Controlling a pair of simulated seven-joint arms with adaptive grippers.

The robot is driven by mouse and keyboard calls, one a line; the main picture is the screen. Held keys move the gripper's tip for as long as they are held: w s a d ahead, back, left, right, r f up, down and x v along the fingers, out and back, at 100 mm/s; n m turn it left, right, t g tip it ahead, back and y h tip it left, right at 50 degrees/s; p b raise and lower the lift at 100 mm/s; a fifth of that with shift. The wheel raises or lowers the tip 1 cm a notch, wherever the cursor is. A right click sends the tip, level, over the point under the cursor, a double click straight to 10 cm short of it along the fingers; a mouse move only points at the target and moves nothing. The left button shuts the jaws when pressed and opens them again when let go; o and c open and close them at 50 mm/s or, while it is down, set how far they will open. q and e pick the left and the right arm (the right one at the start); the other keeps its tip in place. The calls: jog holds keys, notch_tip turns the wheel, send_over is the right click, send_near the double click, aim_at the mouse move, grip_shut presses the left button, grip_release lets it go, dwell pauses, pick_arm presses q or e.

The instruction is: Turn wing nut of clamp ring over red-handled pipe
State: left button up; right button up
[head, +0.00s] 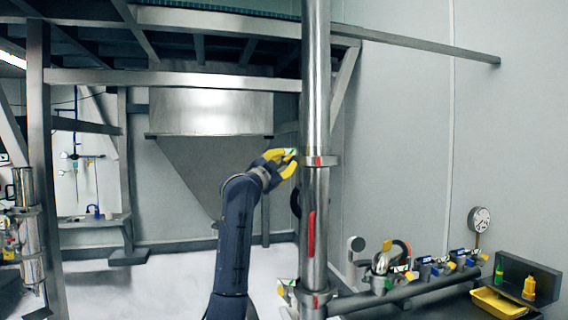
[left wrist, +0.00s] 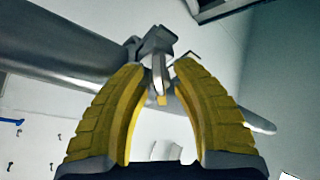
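A tall steel pipe (head: 315,90) with a red handle (head: 311,235) stands in the middle of the head view. A clamp ring (head: 322,161) goes around it above the handle. My left gripper (head: 291,162) is at the left side of this ring, its yellow fingers pointing at the pipe. In the left wrist view the left gripper (left wrist: 158,72) is open, with a metal wing nut (left wrist: 156,45) at and just beyond the gap between the fingertips. I cannot tell whether the fingers touch it. My right gripper is not in view.
A second clamp ring (head: 314,298) sits lower on the pipe. A hopper (head: 210,100) hangs behind my left arm. At the lower right are valves on a horizontal pipe (head: 400,292), a gauge (head: 479,219) and a yellow tray (head: 497,303).

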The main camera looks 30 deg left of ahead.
pick_arm(q)
grip_shut()
jog(key=n+y, duration=0.1)
jog(key=n, duration=0.1)
jog(key=n+y, duration=0.1)
jog(key=n, duration=0.2)
jog(key=shift+t, duration=0.3)
jog(key=n+y, duration=0.1)
jog(key=n, duration=0.1)
jog(key=n+y, duration=0.2)
jog(key=n, duration=0.1)
jog(key=shift+d+n, duration=0.1)
jog(key=shift+n, duration=0.2)
jog(key=n+g+y, duration=0.1)
jog(key=n+y, duration=0.1)
jog(key=n, duration=0.2)
jog(key=n+y, duration=0.2)
jog(key=n, duration=0.2)
jog(key=shift+g, duration=0.4)
jog(key=shift+n+g+y, duration=0.55)
jog(key=shift+n, duration=0.95)
jog(key=shift+n+g+y, duration=0.55)
jog(key=shift+n, duration=0.95)
